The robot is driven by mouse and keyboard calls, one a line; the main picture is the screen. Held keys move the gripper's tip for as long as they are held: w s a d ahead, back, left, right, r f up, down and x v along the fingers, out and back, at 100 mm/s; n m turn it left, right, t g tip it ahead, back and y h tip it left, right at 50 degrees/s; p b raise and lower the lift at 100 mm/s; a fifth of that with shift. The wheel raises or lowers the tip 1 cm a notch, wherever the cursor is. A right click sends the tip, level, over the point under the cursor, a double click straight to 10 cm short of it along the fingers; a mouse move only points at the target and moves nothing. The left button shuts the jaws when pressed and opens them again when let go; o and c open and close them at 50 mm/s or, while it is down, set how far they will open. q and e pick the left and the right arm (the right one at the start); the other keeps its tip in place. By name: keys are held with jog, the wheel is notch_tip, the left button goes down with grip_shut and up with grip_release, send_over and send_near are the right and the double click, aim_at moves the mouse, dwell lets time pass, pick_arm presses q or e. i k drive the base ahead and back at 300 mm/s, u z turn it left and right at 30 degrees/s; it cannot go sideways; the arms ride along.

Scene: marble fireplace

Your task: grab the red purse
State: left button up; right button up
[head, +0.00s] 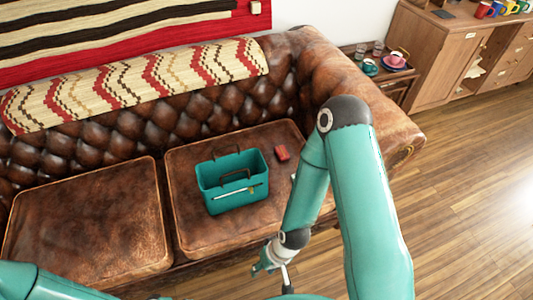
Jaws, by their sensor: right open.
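A small red item (282,153), which looks like the red purse, lies on the right seat cushion of the brown leather sofa, just right of a teal box. It is too small to make out details. My right gripper (268,266) is low in front of the sofa's front edge, apart from the red item and nearer to me. It is partly hidden by my arm and holds nothing that I can see. My left arm shows only at the lower left corner, and its gripper is out of view.
The teal box (233,197) with dark handles stands on the right cushion (190,228), close to the red item. The sofa's armrest (350,85) rises to the right. A side table with cups (397,60) stands beyond it. The wooden floor (470,190) at right is clear.

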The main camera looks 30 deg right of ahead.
aim_at(282, 153)
jog(key=z, duration=0.65)
jog(key=i, duration=0.15)
jog(key=u, duration=2.55)
jog(key=k, duration=2.2)
jog(key=z, duration=1.1)
jog(key=i, duration=1.4)
jog(key=z, duration=0.05)
